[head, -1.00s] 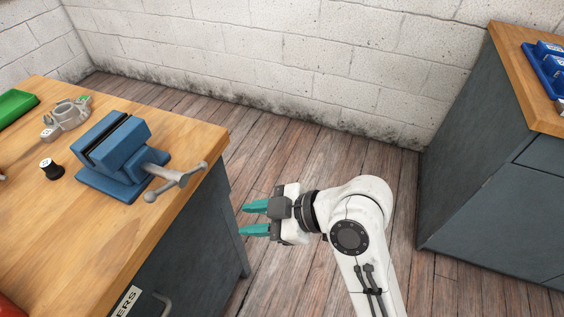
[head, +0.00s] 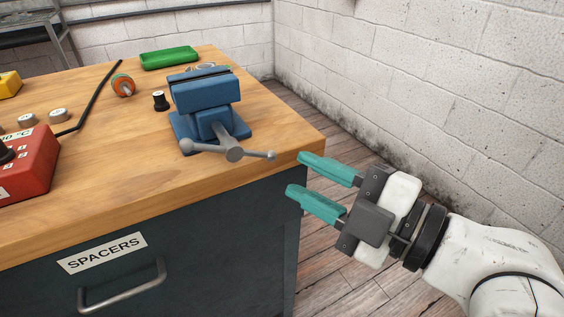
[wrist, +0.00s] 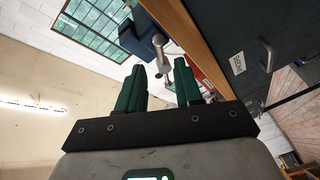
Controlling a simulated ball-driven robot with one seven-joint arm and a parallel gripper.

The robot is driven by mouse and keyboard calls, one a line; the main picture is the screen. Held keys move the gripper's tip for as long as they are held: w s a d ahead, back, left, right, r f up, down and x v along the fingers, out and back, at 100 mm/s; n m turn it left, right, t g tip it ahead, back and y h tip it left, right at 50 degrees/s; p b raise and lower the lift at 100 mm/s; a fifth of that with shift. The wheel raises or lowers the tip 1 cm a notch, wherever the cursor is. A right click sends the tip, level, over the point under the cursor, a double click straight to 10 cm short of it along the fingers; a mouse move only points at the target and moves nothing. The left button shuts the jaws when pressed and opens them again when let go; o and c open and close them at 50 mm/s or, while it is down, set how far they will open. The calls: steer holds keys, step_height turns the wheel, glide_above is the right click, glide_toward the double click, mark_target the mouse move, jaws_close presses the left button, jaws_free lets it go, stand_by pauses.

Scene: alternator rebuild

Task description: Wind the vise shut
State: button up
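The blue vise (head: 205,98) stands on the wooden bench top near its right corner. Its grey handle bar (head: 234,154) with ball ends sticks out toward the bench's front edge. A dark gap between the jaws shows on top; its width is hard to judge. My gripper (head: 323,185) has two teal fingers, apart and empty, right of the bench corner and pointing left toward the handle. They do not touch it. In the wrist view the open fingers (wrist: 160,90) show with the vise (wrist: 143,42) and handle (wrist: 172,62) beyond them.
On the bench are a red box (head: 28,165), a black-capped small part (head: 160,101), an orange round part (head: 123,86), a black rod (head: 95,95) and a green tray (head: 169,58). A drawer handle (head: 122,287) juts from the front. The wall stands at right.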

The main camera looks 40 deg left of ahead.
mark_target(263, 156)
steer(key=a, duration=0.6)
steer(key=shift+a, duration=0.1)
jaws_close()
